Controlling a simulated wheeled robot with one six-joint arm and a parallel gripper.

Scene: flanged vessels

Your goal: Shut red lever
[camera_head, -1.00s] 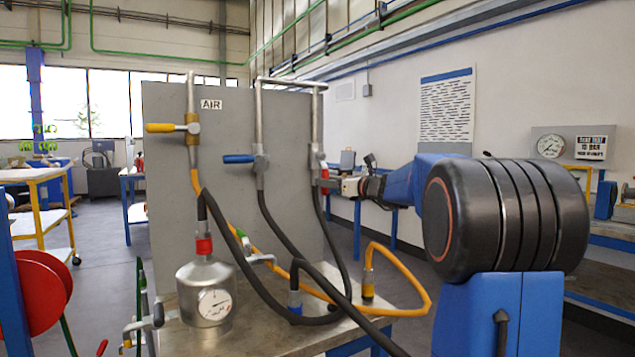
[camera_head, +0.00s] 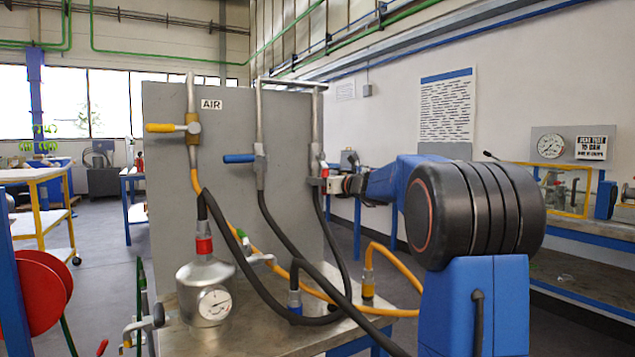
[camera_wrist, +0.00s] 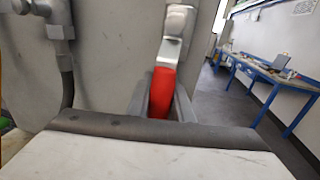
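The red lever (camera_wrist: 162,92) sits on a metal valve (camera_wrist: 178,25) in the wrist view. It lies between the two fingers of my gripper (camera_wrist: 162,100), one on each side. The fingers are close to the lever, but I cannot tell whether they press on it. In the head view the red lever (camera_head: 324,172) is a small red patch at the right-hand pipe of the grey panel (camera_head: 228,140). My gripper (camera_head: 333,184) is right at it, reaching in from the right. Part of the lever is hidden by my gripper.
A blue lever (camera_head: 238,159) and a yellow lever (camera_head: 160,128) are on pipes to the left. Black hoses and a yellow hose (camera_head: 402,311) hang over the bench. A metal vessel (camera_head: 204,287) with a gauge stands there. A blue-edged workbench (camera_wrist: 262,72) is at right.

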